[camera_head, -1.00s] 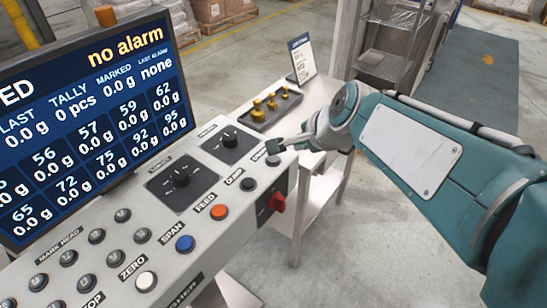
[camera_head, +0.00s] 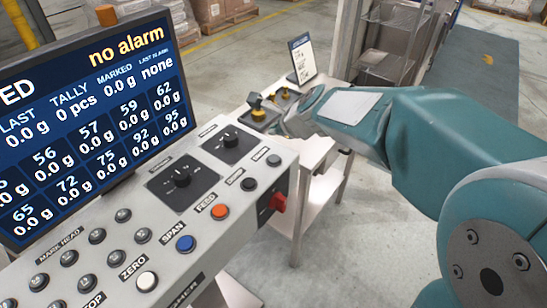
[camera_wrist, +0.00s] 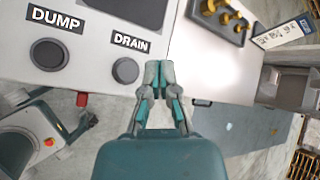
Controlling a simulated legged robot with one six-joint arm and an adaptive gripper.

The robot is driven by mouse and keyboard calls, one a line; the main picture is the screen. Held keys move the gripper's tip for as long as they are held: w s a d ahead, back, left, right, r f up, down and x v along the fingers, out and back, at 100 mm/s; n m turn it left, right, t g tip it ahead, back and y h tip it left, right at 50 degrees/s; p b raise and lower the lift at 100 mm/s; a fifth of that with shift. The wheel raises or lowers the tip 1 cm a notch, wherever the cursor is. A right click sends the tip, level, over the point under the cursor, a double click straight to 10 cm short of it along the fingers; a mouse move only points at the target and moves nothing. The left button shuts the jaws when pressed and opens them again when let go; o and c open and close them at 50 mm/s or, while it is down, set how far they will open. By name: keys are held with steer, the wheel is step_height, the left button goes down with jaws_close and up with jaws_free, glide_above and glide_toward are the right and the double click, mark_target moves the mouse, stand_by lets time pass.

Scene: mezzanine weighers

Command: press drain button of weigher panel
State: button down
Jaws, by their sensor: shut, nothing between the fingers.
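The weigher panel (camera_head: 215,222) is a pale console with a screen (camera_head: 95,125) above it. The dark round drain button (camera_head: 273,160) is at its far right corner, beside the dump button (camera_head: 248,184). In the wrist view the drain button (camera_wrist: 125,70) sits below its DRAIN label, with the dump button (camera_wrist: 48,54) to its left.
Orange feed (camera_head: 219,211), blue span (camera_head: 185,243) and white zero (camera_head: 146,280) buttons line the panel, with a red switch (camera_head: 278,202) on its side. A side table (camera_head: 315,152) holds yellow weights (camera_wrist: 228,18) and a sign (camera_head: 302,58).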

mark_target(275, 159)
steer(key=shift+f, duration=3.3)
steer(key=shift+s+f, duration=0.1)
steer(key=shift+f, duration=0.2)
steer(key=shift+f, duration=0.45)
steer(key=shift+r, duration=0.9)
steer(key=shift+r, duration=2.45)
